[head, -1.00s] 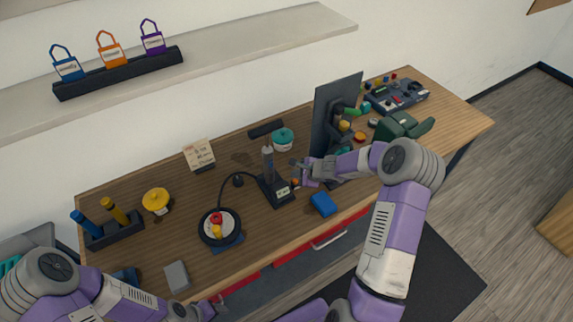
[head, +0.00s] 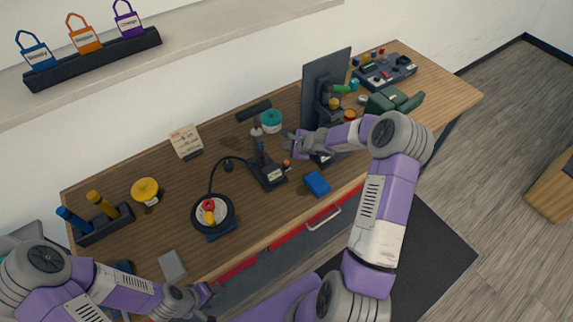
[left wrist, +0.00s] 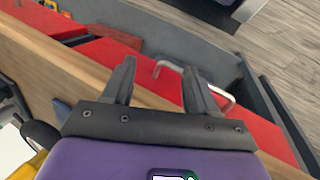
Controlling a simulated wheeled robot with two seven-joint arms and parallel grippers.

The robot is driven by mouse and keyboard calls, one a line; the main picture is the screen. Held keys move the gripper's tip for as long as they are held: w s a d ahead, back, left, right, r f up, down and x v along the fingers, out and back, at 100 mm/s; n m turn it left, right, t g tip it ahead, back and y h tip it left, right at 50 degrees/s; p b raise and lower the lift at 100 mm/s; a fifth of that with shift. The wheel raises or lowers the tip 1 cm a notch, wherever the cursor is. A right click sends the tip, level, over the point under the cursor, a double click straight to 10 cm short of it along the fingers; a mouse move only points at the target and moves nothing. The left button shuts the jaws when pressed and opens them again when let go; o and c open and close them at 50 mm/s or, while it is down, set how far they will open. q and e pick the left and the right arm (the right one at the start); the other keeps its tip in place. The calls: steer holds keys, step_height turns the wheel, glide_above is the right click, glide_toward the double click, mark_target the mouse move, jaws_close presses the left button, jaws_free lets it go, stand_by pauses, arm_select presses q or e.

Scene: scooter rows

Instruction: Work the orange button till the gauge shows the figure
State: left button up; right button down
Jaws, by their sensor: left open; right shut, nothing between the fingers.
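A small orange button (head: 287,164) shows at the right side of a black device with an upright post. A small pale display (head: 275,175), likely the gauge, is on the device's base; its figure is too small to read. My right gripper (head: 291,143) is shut and empty, just beyond and above the button, apparently apart from it. My left gripper (head: 208,292) is open and empty off the desk's front edge; its spread fingers show in the left wrist view (left wrist: 160,75). A note card (head: 185,141) with unreadable writing stands at the back left.
A cable runs from the device to a round plate (head: 201,227). A blue block (head: 317,184) lies in front of the device. A dark upright panel (head: 321,85) stands behind my right arm. Red drawers (left wrist: 105,55) with a metal handle are below the desk edge.

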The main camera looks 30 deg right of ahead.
steer(key=b, duration=0.4)
glide_above(288, 165)
step_height(288, 165, down, 5)
steer(key=shift+f, duration=0.15)
steer(key=shift+f+b, duration=0.55)
steer(key=shift+b, duration=0.15)
stand_by(1.0)
steer(key=shift+f+b, duration=0.4)
steer(key=shift+b, duration=0.2)
steer(key=shift+f+b, duration=0.45)
steer(key=shift+b, duration=0.1)
stand_by(4.3)
